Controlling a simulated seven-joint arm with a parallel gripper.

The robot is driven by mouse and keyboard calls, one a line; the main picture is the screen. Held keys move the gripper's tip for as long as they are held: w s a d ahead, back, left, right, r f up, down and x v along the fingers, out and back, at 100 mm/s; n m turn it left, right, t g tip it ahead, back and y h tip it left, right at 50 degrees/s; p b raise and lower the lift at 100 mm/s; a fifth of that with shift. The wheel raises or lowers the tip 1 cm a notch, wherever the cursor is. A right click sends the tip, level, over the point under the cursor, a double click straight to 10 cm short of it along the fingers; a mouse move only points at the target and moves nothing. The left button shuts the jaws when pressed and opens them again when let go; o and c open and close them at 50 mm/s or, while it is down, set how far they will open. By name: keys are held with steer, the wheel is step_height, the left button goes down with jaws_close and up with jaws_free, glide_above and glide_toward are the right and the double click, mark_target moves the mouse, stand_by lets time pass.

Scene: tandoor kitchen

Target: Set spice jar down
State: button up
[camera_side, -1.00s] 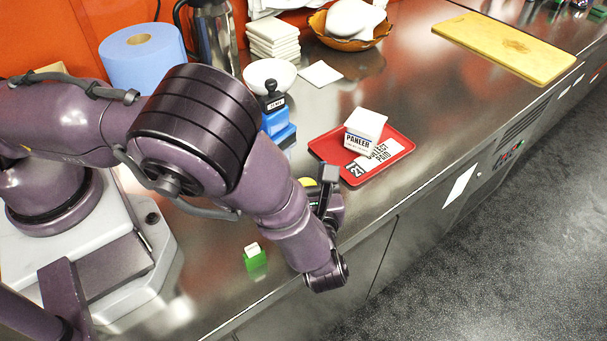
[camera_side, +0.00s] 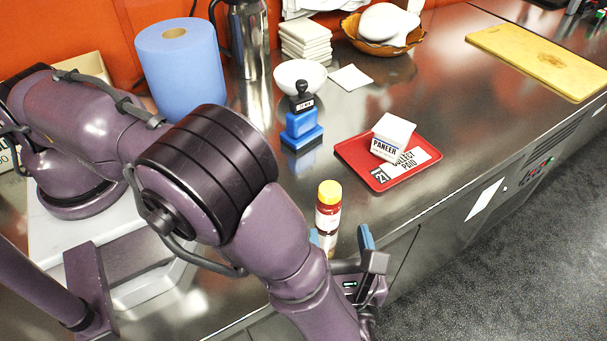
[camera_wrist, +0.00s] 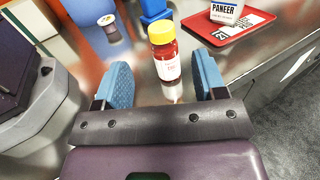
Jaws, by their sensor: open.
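The spice jar (camera_side: 328,212) has a yellow lid, a red body and a pale label. It stands upright on the steel counter near its front edge. In the wrist view the jar (camera_wrist: 167,58) is just ahead of my fingertips, with clear gaps on both sides. My gripper (camera_side: 342,241) is open and empty, its blue-padded fingers spread. Both pads of my gripper (camera_wrist: 163,80) show in the wrist view.
A red tray (camera_side: 355,155) with a paneer carton (camera_side: 390,137) lies behind and right of the jar. A blue stamp stand (camera_side: 302,135), a white bowl (camera_side: 298,75) and a blue paper roll (camera_side: 182,75) stand farther back. Counter around the jar is clear.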

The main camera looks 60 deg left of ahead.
steer(key=w+a+r+n+g+h, duration=0.2)
steer(key=a+r+n+g+h, duration=0.7)
steer(key=r, duration=0.7)
steer(key=s+a+r+n+t+h, duration=0.6)
steer(key=s+a+r+n, duration=0.4)
steer(key=a+n, duration=0.4)
steer(key=shift+s+r+h, duration=0.4)
steer(key=shift+r+h, duration=0.1)
steer(key=shift+r, duration=0.1)
